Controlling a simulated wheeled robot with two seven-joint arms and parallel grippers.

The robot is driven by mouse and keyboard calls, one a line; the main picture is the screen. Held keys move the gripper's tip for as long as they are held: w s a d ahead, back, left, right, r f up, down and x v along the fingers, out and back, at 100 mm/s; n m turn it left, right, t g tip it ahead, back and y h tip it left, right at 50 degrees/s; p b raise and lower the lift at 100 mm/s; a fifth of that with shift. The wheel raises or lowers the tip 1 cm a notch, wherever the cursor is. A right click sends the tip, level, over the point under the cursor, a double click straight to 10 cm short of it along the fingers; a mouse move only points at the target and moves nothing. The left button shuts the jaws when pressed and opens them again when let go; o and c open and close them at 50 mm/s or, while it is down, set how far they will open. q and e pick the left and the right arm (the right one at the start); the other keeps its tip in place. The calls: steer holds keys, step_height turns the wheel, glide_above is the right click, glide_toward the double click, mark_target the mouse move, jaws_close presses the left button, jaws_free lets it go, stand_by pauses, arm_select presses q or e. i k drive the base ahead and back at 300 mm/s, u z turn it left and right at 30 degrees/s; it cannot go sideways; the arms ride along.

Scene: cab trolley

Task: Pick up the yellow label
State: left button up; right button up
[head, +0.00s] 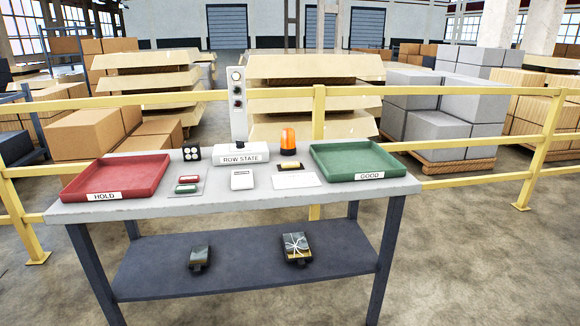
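A small yellow piece, which looks like the yellow label (290,166), lies on a dark pad (280,168) on the grey table top, right of centre. It is too small to read any print. The pad sits between the orange beacon (288,141) and a flat white card (297,180). The green tray (357,160) marked GOOD is to its right, and the red tray (117,177) marked HOLD is at the far left. Neither of my grippers shows in the head view.
A white ROW STATE stand (240,154) with a light post rises behind. A white device (242,179), a plate with red and green pieces (187,186) and a dark block (191,152) stand nearby. Two dark items lie on the lower shelf (245,265). A yellow railing (450,182) runs behind.

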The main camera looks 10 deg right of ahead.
mark_target(294, 164)
steer(key=z, duration=0.25)
steer(key=i, duration=1.65)
steer(key=u, duration=0.7)
